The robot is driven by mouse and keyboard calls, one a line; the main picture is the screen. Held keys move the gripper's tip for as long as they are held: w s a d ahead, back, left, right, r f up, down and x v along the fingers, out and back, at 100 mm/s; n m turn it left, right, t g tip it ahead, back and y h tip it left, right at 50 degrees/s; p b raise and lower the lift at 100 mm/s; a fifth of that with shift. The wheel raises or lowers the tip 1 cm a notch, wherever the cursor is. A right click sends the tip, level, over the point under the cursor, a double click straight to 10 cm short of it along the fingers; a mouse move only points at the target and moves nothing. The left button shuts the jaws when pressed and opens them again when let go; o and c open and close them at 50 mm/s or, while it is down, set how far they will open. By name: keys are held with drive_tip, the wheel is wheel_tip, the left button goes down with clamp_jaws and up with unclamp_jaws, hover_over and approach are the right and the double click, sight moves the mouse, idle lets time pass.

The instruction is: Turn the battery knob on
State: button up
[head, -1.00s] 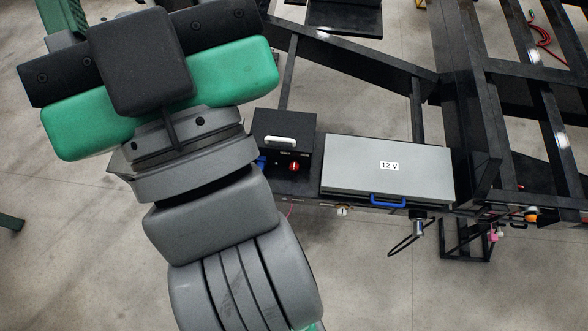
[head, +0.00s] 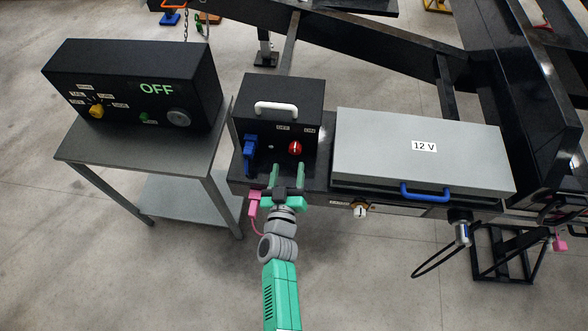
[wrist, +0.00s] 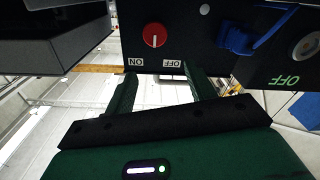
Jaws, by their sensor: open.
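The red battery knob (head: 295,148) is on the front of a black box (head: 312,97) with a white handle. In the wrist view the red knob (wrist: 154,35) has a white pointer mark, with upside-down ON and OFF labels beside it. The pointer lies between the two labels in the picture. My gripper (head: 288,170) is in front of the box, just below the knob in the head view. In the wrist view my gripper (wrist: 158,72) has its two fingers apart and empty, with the knob beyond their tips. No contact with the knob shows.
A blue plug (head: 250,148) sits left of the knob. A grey 12 V case (head: 415,145) stands close on the right. A black control box (head: 140,88) showing OFF rests on a side table (head: 85,150) at left. A pink connector (head: 253,207) hangs below.

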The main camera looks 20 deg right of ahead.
sight(295, 151)
drive_tip(key=w+d+f+b, duration=0.1)
drive_tip(key=b, duration=0.1)
drive_tip(key=w+d+f+b, duration=0.1)
drive_tip(key=w+b, duration=0.1)
drive_tip(key=w+d+f+b, duration=0.1)
drive_tip(key=w+d+b, duration=0.1)
drive_tip(key=shift+w, duration=0.15)
drive_tip(key=shift+w+d+r, duration=0.1)
drive_tip(key=shift+w+r, duration=0.1)
drive_tip(key=shift+w, duration=0.15)
drive_tip(key=c, duration=1)
